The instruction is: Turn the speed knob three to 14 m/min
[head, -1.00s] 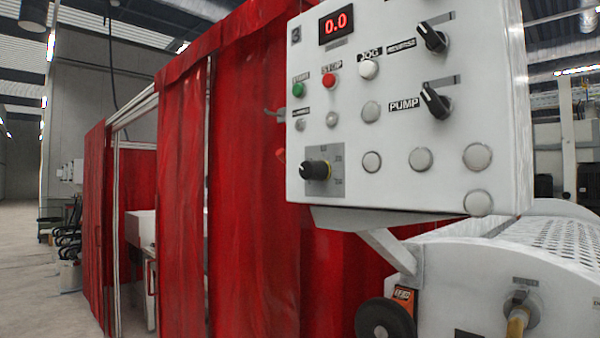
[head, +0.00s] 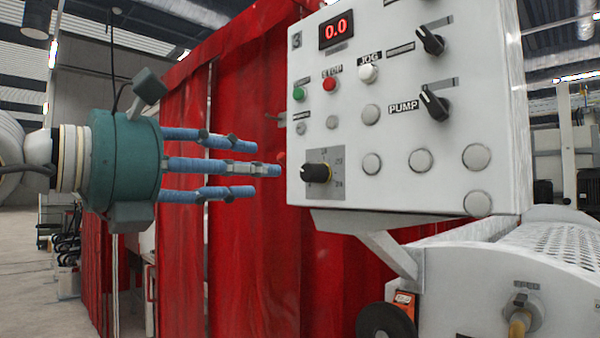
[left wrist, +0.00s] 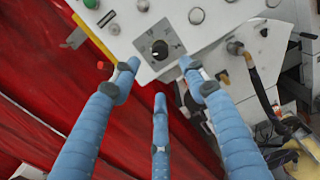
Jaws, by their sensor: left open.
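The speed knob (head: 316,172) is a black knob on a grey scale plate at the lower left of the white control panel marked 3 (head: 420,185). The red display (head: 336,29) above it reads 0.0. My left gripper (head: 262,168) has blue fingers and is open and empty. Its fingers point right at the panel's left edge, at about the knob's height and apart from it. In the left wrist view the knob (left wrist: 159,48) lies ahead of the spread fingers (left wrist: 158,85). My right gripper is in neither view.
Green start (head: 299,93) and red stop (head: 329,83) buttons, a white jog button (head: 368,73) and a pump switch (head: 434,101) share the panel. Red curtains (head: 250,220) hang behind my left gripper. A white perforated machine cover (head: 545,250) stands below the panel at right.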

